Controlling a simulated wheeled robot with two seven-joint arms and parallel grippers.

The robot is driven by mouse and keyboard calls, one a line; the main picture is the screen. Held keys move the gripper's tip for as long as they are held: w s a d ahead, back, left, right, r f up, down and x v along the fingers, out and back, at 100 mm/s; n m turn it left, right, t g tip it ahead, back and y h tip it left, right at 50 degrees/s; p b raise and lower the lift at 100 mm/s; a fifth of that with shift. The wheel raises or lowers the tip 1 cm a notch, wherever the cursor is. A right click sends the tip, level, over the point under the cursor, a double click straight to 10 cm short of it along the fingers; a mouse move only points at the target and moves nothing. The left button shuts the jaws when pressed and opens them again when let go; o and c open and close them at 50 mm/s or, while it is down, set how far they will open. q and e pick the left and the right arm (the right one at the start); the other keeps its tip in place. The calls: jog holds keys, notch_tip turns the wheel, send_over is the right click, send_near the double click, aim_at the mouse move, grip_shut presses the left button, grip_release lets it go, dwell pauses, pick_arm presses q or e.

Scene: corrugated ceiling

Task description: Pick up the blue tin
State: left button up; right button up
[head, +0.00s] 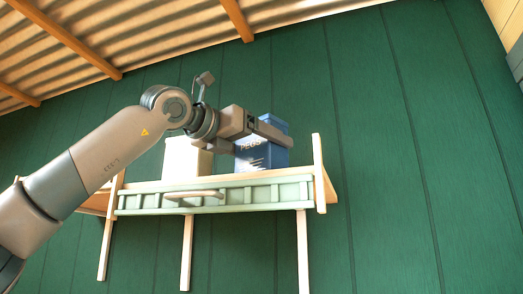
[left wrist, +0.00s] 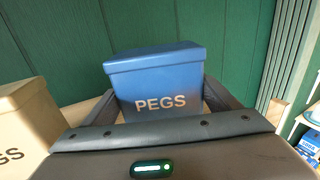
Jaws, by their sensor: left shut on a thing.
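The blue tin (head: 263,147) has a lid and pale lettering and is on the wall shelf, near its right end. In the left wrist view the blue tin (left wrist: 160,82) shows the word PEGS and sits between the fingers. My left gripper (head: 262,133) reaches in from the left at the height of the tin's upper part. In the left wrist view my left gripper (left wrist: 168,103) is shut on the tin, one finger on each side. I cannot tell whether the tin's base touches the shelf; the front rail hides it. My right gripper is not in view.
The wooden shelf (head: 331,186) has a pale green front rail (head: 240,196) and a post at its right end. A cream tin (head: 187,160) stands left of the blue one; it also shows in the left wrist view (left wrist: 25,118). A green plank wall (head: 400,150) is behind.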

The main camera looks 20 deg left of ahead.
pick_arm(q)
jog(key=shift+s+r+p, duration=0.1)
jog(key=shift+r+p, duration=0.3)
jog(key=shift+r, duration=4.45)
